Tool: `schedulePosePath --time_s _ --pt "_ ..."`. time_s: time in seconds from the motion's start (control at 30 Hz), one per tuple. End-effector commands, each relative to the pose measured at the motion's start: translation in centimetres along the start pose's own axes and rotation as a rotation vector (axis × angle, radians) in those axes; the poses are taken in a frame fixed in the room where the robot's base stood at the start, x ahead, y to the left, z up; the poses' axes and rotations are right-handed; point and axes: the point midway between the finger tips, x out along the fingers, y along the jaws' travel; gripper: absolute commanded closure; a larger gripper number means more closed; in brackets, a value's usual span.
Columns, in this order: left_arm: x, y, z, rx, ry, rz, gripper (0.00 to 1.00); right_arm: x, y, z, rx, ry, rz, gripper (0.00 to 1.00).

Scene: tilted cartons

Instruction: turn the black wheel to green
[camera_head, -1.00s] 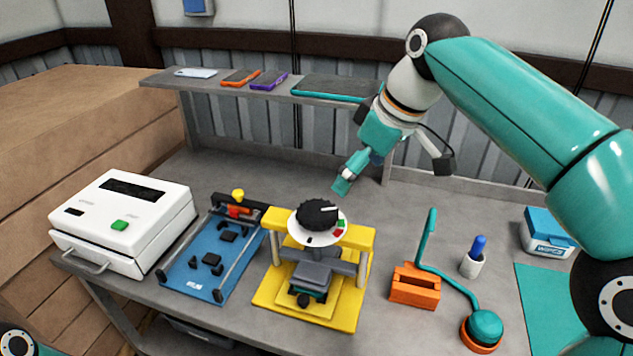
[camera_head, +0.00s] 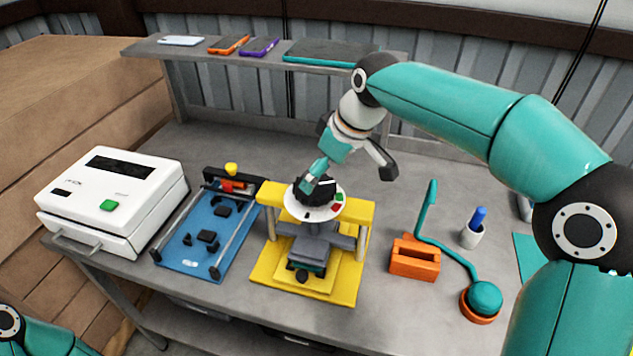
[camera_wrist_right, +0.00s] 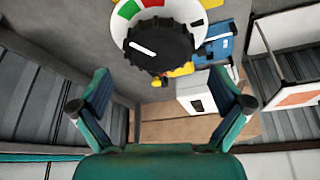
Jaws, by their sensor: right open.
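The black wheel (camera_head: 318,192) sits on a white dial (camera_head: 325,212) on top of the yellow fixture (camera_head: 268,277). The dial has a green patch (camera_head: 340,197) and a red patch (camera_head: 336,208) on its right side. My right gripper (camera_head: 309,182) is at the wheel from above and behind and covers part of it. In the right wrist view the wheel (camera_wrist_right: 160,45) lies ahead between the two spread fingers of my open right gripper (camera_wrist_right: 161,76). Its white mark points left, at white just below the green patch (camera_wrist_right: 128,10). My left gripper is out of view.
A white machine (camera_head: 112,195) and a blue tray (camera_head: 190,255) stand left of the fixture. An orange block (camera_head: 414,262), a teal bent lever and a pen cup (camera_head: 472,237) stand to the right. A raised shelf (camera_head: 225,58) runs along the back.

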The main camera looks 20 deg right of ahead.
Motion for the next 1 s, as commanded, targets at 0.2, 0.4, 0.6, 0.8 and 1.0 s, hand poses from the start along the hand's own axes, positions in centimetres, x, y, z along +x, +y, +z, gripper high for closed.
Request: schedulePosePath --time_s 0.2,0.4,0.6,0.8,1.0 --pt "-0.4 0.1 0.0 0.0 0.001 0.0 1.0 3.4 0.0 0.1 0.001 -0.004 -0.001 0.0" --pt "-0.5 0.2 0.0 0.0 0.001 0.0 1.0 4.5 0.0 0.1 0.001 -0.002 -0.001 0.0" --pt "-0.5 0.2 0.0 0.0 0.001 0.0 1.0 4.6 0.0 0.0 0.0 -0.001 0.0 0.0" --pt "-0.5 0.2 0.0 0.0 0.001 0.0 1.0 4.6 0.0 0.0 0.0 -0.001 -0.001 0.22" --pt "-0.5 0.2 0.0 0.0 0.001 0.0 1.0 4.6 0.0 0.0 0.001 -0.001 0.0 0.47"
